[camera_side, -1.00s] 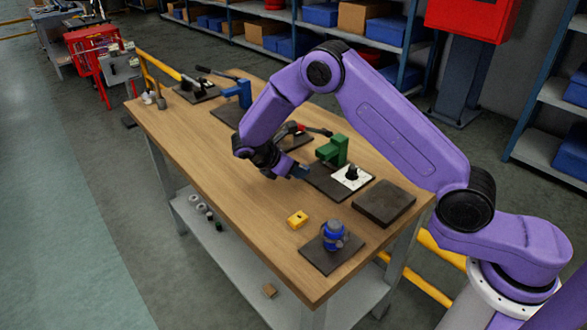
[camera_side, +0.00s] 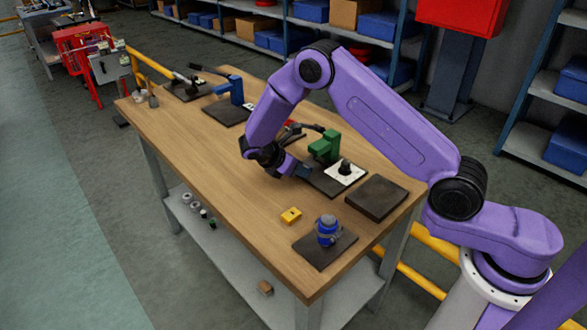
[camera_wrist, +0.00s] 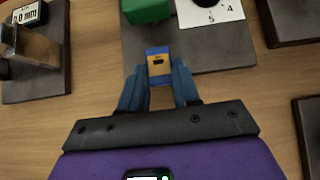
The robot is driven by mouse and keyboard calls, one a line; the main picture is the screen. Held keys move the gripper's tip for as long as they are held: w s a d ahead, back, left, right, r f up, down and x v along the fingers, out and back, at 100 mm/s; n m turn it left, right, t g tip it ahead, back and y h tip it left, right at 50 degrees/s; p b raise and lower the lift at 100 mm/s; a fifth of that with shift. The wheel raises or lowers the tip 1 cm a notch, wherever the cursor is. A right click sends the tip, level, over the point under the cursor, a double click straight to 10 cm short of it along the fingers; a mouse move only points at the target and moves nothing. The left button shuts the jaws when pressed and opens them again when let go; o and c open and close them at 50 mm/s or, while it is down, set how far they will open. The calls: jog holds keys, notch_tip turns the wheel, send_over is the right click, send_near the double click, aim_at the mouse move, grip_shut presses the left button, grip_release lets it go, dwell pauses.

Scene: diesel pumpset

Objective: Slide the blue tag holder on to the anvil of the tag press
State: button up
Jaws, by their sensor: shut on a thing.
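The blue tag holder (camera_wrist: 158,52), with a tan face and a small dark slot, is between the fingertips of my gripper (camera_wrist: 159,82) in the wrist view. My gripper is shut on it. In the side view my gripper (camera_side: 300,170) is low, at the left edge of a dark base plate. That plate carries a green block-like device (camera_side: 324,147) and a white numbered plate (camera_side: 346,172) with a black knob. In the wrist view the green device (camera_wrist: 146,10) is just beyond the holder, with a gap between. I cannot tell which part is the press's anvil.
A yellow block (camera_side: 291,215) and a blue round device (camera_side: 327,229) are near the table's front. A dark slab (camera_side: 377,198) lies to the right. A blue device (camera_side: 229,90) stands farther back. Bare wood is free left of my gripper.

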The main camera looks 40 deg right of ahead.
jog(key=shift+d, duration=2.3)
jog(key=shift+f, duration=0.15)
jog(key=o, duration=0.9)
jog(key=shift+v, duration=3)
